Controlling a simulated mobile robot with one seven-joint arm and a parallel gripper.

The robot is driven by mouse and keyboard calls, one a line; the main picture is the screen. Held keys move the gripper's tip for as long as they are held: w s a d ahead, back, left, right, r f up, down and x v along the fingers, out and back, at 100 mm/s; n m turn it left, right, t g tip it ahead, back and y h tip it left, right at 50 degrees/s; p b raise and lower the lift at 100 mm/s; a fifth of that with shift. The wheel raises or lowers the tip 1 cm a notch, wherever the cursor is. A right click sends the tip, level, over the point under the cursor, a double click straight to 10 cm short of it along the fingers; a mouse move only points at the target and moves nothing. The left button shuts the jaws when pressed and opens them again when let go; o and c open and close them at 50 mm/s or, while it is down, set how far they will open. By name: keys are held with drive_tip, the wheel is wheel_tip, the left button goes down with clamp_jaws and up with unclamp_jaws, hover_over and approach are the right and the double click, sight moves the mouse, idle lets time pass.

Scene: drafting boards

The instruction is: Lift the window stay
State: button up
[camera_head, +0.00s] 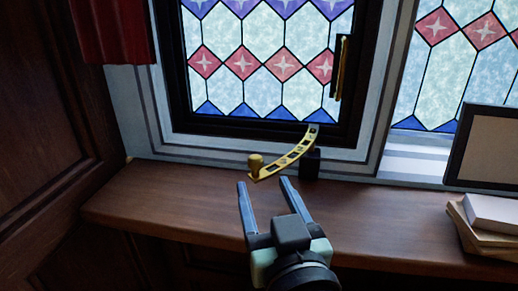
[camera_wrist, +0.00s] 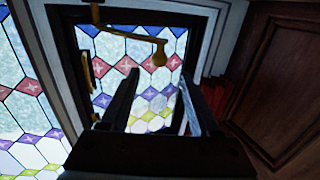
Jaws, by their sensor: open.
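The window stay (camera_head: 292,156) is a curved brass bar with holes along it and a round knob (camera_head: 256,161) at its left end. Its right end meets the bottom of the dark window frame. In the wrist view, the stay (camera_wrist: 130,33) crosses the top, with its knob (camera_wrist: 160,56) just beyond and between the fingertips. My gripper (camera_head: 263,183) is open and empty, its fingers pointing toward the window, just in front of and below the knob in the head view. The gripper (camera_wrist: 157,77) also shows in the wrist view. No contact with the stay is visible.
A dark block (camera_head: 311,164) stands below the stay's right part. A brass window handle (camera_head: 341,68) is on the frame's right side. The wooden sill (camera_head: 180,196) is clear at left; books (camera_head: 492,213) and a dark-framed panel (camera_head: 484,148) stand at right. A red curtain (camera_head: 113,32) hangs upper left.

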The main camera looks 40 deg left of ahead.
sight(256, 165)
drive_tip(key=p+x, duration=0.3)
drive_tip(key=x, duration=0.6)
drive_tip(key=shift+w+a+r, duration=0.2)
drive_tip(key=shift+a, duration=0.1)
drive_tip(key=shift+p+x, duration=0.3)
drive_tip(key=shift+x, duration=0.5)
drive_tip(key=shift+f, duration=0.1)
clamp_jaws()
